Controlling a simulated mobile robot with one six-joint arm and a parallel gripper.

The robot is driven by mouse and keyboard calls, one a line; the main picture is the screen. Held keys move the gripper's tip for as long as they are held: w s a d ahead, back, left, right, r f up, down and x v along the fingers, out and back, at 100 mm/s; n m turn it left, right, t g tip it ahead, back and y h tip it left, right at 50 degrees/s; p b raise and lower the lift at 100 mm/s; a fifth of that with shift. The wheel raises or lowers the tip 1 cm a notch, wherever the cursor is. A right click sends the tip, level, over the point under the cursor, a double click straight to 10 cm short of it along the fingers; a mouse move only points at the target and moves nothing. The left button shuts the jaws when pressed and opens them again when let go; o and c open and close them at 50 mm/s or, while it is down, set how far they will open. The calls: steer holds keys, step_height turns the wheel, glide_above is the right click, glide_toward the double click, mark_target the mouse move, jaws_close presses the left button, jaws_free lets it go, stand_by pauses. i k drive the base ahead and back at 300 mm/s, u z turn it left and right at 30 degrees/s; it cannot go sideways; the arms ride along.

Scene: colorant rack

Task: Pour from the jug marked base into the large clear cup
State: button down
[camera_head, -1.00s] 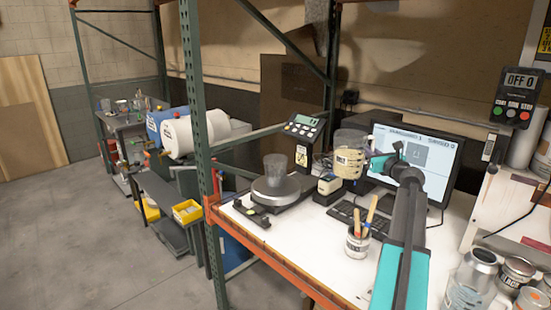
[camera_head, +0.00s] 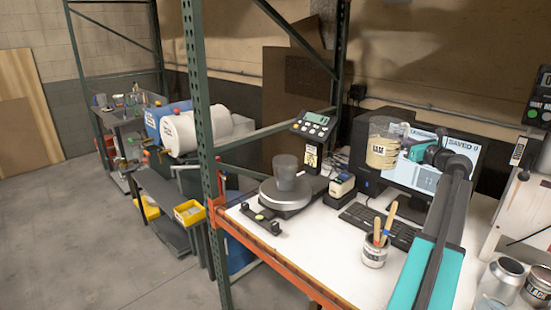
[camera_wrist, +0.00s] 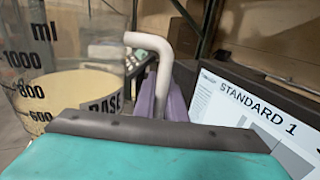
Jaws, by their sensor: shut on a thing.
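The clear jug marked BASE (camera_head: 383,150) holds cream liquid and is upright, raised in front of the monitor. My gripper (camera_head: 412,148) is shut on its handle from the right. The purple finger pads of my gripper (camera_wrist: 165,100) are at the pale bent handle (camera_wrist: 150,45). The large clear cup (camera_head: 285,168) stands upright on the round scale plate (camera_head: 284,202), left of and below the jug, apart from it.
The scale display (camera_head: 313,125) stands on a post behind the cup. A monitor (camera_head: 440,165) and keyboard (camera_head: 380,222) lie to the right. A can with brushes (camera_head: 374,252) stands near the bench's front. An upright green rack post (camera_head: 201,110) is left.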

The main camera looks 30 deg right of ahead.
mark_target(285, 173)
steer(key=i, duration=1.1)
steer(key=z, duration=0.05)
